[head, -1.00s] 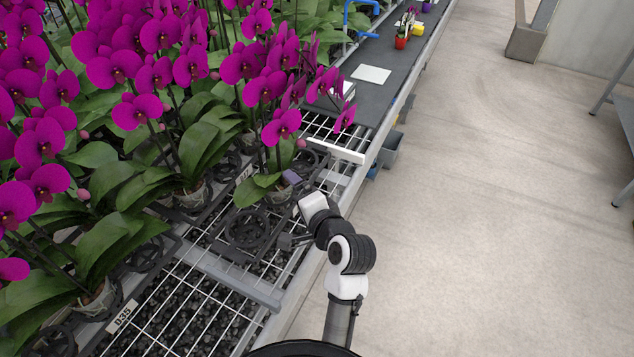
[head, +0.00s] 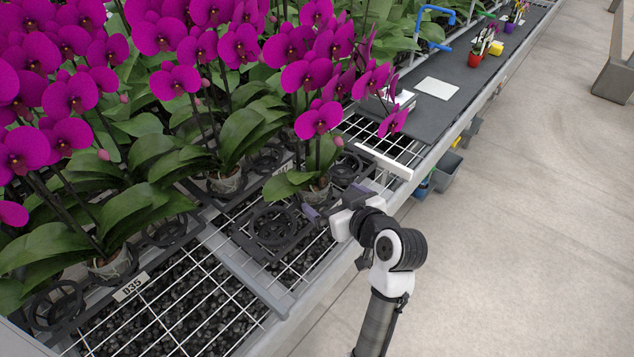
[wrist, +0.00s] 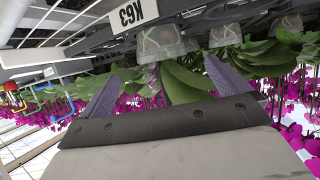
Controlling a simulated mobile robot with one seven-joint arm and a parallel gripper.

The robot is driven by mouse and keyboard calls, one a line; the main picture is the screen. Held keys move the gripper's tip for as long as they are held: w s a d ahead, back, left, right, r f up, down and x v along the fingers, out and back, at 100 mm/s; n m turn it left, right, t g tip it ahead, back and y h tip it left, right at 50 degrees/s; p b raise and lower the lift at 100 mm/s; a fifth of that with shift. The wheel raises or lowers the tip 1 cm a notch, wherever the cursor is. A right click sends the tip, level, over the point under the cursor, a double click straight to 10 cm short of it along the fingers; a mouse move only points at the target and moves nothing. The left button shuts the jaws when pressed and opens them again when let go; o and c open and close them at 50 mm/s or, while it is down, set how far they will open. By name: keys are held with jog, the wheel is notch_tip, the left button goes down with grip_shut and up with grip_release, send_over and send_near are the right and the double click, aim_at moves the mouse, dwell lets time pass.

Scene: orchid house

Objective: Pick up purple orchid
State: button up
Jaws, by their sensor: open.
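The purple orchid (head: 318,118) nearest my gripper stands in a clear pot (head: 317,193) in a black holder on the wire bench, with magenta flowers and broad green leaves. My gripper (head: 328,203) is open and low beside this pot, on its aisle side. In the wrist view, which is upside down, my gripper (wrist: 162,75) shows its two purple fingers spread apart. A clear pot (wrist: 160,42) and green leaves (wrist: 182,82) appear beyond and between them. I cannot tell whether either finger touches the pot.
Many more purple orchids (head: 70,90) crowd the left and back. An empty black holder (head: 272,226) is left of my gripper. A white bar (head: 384,160) lies just behind it. A dark worktop (head: 470,85) holds small coloured pots. The aisle floor (head: 520,220) is clear.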

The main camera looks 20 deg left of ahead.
aim_at(314, 185)
jog(key=x, duration=0.4)
jog(key=shift+w+a+f, duration=0.1)
jog(key=shift+w+a, duration=0.05)
jog(key=shift+a, duration=0.05)
jog(key=p+x, duration=0.2)
jog(key=x, duration=0.2)
jog(key=shift+a, duration=0.15)
jog(key=shift+w+a+f, duration=0.25)
jog(key=shift+w+a, duration=0.05)
jog(key=shift+r, duration=0.1)
jog(key=c, duration=1.4)
jog(key=shift+r, duration=0.1)
